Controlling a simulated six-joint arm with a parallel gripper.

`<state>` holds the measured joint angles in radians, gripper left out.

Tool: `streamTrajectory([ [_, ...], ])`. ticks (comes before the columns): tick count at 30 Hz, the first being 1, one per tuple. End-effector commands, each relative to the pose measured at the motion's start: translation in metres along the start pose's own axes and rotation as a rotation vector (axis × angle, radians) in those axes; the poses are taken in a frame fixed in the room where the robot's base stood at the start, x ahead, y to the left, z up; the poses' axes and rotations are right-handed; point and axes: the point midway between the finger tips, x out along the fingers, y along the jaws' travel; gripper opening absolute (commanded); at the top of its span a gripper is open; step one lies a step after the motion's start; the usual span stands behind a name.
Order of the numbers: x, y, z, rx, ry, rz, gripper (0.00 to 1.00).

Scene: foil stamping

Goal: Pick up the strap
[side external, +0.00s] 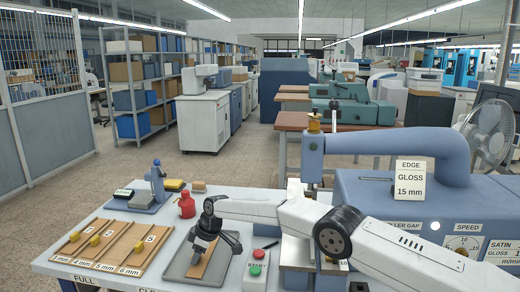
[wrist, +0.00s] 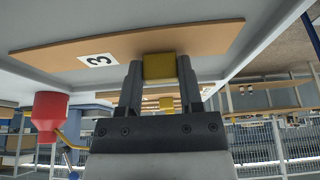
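The tan strap (wrist: 210,38) with a "3" label fills the upper part of the wrist view, with a yellow block (wrist: 160,67) on it. My gripper (wrist: 160,80) has one finger on each side of this block, with no clear gap. In the side view my gripper (side external: 204,243) points down over a strap (side external: 202,262) on a grey tray (side external: 177,271). The gripper hides much of that strap and its block. I cannot tell whether the strap is lifted off the tray.
A wooden rack (side external: 122,225) with straps and yellow blocks lies left of the grey tray. A red bottle (side external: 187,206) and a blue stamp-like tool (side external: 157,185) stand behind. A control box with green and red buttons (side external: 256,269) and the blue machine (side external: 400,200) stand right.

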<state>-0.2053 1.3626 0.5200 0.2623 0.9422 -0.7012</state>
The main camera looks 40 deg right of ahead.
Motion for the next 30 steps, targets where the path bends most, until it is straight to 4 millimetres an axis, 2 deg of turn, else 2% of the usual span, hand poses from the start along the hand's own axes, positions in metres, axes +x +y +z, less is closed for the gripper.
streamTrajectory([
  [14, -0.005, 0.000, -0.002, 0.000, 0.001, 0.000, 0.00],
  [22, -0.029, 0.001, -0.013, 0.000, 0.002, 0.002, 0.00],
  [30, -0.044, -0.005, -0.010, 0.000, 0.001, 0.000, 0.00],
])
